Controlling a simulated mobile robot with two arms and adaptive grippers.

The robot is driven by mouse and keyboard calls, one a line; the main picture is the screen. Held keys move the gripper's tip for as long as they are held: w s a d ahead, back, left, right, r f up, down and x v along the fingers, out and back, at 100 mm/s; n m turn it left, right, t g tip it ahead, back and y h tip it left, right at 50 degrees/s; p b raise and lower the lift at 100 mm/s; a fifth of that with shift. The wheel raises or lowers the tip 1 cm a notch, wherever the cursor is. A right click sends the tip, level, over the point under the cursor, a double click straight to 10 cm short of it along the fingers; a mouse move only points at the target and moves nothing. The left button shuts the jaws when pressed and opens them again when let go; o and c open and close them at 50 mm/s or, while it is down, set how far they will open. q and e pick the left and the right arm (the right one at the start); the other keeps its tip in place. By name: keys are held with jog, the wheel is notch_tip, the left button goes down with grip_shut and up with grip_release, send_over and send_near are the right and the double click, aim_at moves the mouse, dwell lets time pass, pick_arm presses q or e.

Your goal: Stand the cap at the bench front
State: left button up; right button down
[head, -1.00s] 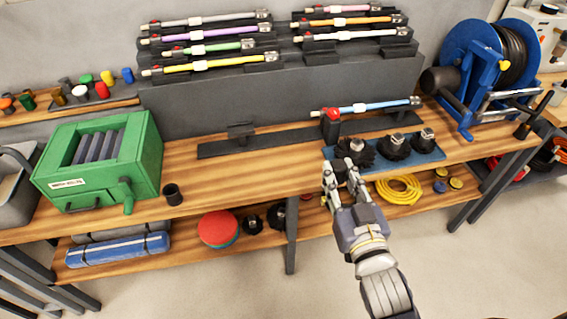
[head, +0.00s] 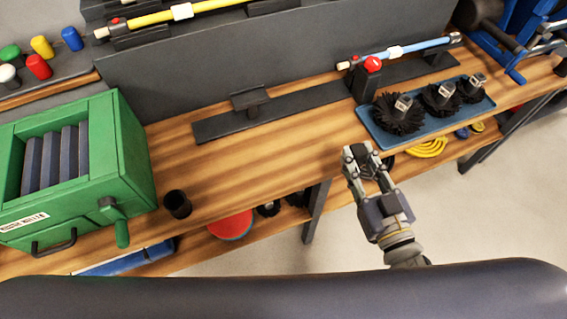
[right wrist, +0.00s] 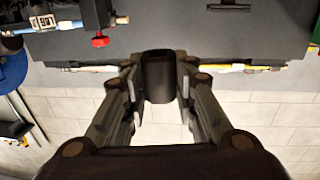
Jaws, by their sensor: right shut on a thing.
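A black cylindrical cap (right wrist: 158,78) with a hollow end is between the two fingers of my right gripper (right wrist: 158,88) in the right wrist view. The fingers mostly hide the cap there. I cannot tell whether it touches the bench (head: 290,160). A similar small black cup (head: 177,203) stands upright near the front edge, right of the green box. My left gripper is not in view.
A green box (head: 135,150) with a crank stands at the left. A dark rack (head: 210,130) lies behind, with a blue rod (head: 420,46) at its right. Bare wood lies between box and tray.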

jog(key=s+f+y+b, duration=0.2)
jog(key=s+f, duration=0.1)
jog(key=f, duration=0.2)
jog(key=shift+n+g, duration=0.3)
jog(key=shift+n, duration=0.1)
jog(key=x, duration=0.3)
jog(key=d+p+x, duration=0.1)
jog(key=x, duration=0.5)
jog(key=shift+w+d+f, duration=0.25)
jog(key=shift+d+f, duration=0.05)
jog(key=shift+d, duration=0.15)
jog(key=p, duration=0.1)
send_over(333, 146)
jog(key=shift+s+f, duration=0.3)
jog(key=shift+f, duration=0.05)
jog(key=shift+w+f, duration=0.1)
jog(key=shift+w, duration=0.15)
jog(key=shift+f, duration=0.3)
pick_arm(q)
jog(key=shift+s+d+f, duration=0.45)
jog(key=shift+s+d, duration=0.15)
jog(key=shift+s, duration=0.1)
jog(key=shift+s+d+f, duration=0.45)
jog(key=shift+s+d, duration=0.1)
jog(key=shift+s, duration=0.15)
pick_arm(e)
jog(key=shift+f, duration=1.45)
jog(key=shift+f, duration=0.1)
